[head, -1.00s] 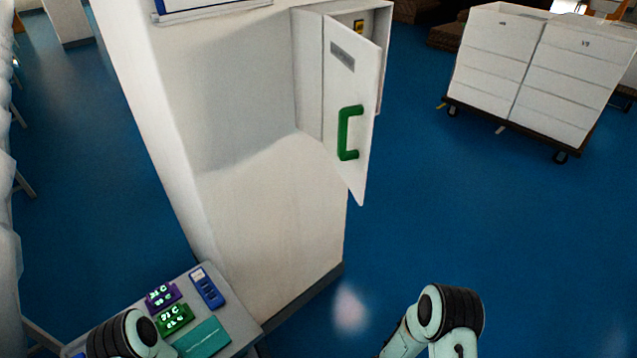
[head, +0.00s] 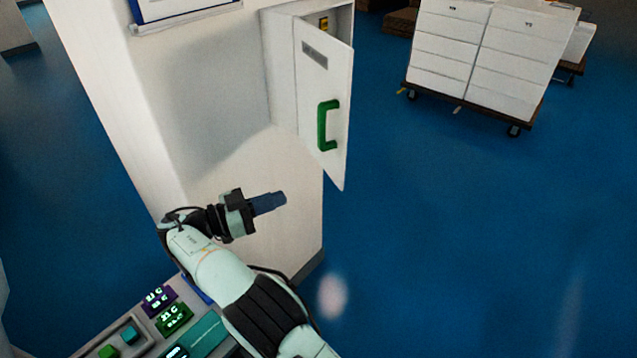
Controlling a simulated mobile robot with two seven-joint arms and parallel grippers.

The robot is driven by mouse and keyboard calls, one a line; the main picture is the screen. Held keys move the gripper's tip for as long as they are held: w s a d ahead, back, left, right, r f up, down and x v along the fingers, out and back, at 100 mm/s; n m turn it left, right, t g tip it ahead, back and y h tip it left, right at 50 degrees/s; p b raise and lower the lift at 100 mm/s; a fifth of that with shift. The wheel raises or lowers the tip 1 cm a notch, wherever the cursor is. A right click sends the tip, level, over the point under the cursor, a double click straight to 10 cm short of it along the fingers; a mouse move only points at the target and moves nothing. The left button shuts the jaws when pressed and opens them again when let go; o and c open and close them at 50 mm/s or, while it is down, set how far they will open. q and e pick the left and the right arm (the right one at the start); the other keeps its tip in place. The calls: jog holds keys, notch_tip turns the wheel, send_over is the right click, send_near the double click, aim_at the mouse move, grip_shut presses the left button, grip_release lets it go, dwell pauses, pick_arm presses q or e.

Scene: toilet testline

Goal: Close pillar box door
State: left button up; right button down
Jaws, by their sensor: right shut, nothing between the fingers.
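The white pillar box (head: 283,60) sits on the right side of the white pillar (head: 215,95). Its door (head: 335,75) stands ajar, swung out toward me, with a green handle (head: 327,125) and a small grey label on its face. A gap at the top shows a yellow item inside; the rest of the interior is hidden. My right gripper (head: 278,201) is shut and empty, in front of the pillar below and left of the door. It points right and appears apart from the door and handle. My left gripper is out of view.
A grey table or panel (head: 128,320) with purple and green displays and buttons lies at the lower left, under my right arm. White drawer stacks (head: 480,50) stand on a wheeled cart at the upper right.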

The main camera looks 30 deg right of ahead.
aim_at(340, 179)
jog(key=d, duration=0.6)
jog(key=d+p, duration=0.1)
jog(key=d, duration=0.5)
jog(key=shift+s+d, duration=0.2)
jog(key=shift+d, duration=0.1)
jog(key=shift+d+f, duration=0.1)
jog(key=shift+d, duration=0.4)
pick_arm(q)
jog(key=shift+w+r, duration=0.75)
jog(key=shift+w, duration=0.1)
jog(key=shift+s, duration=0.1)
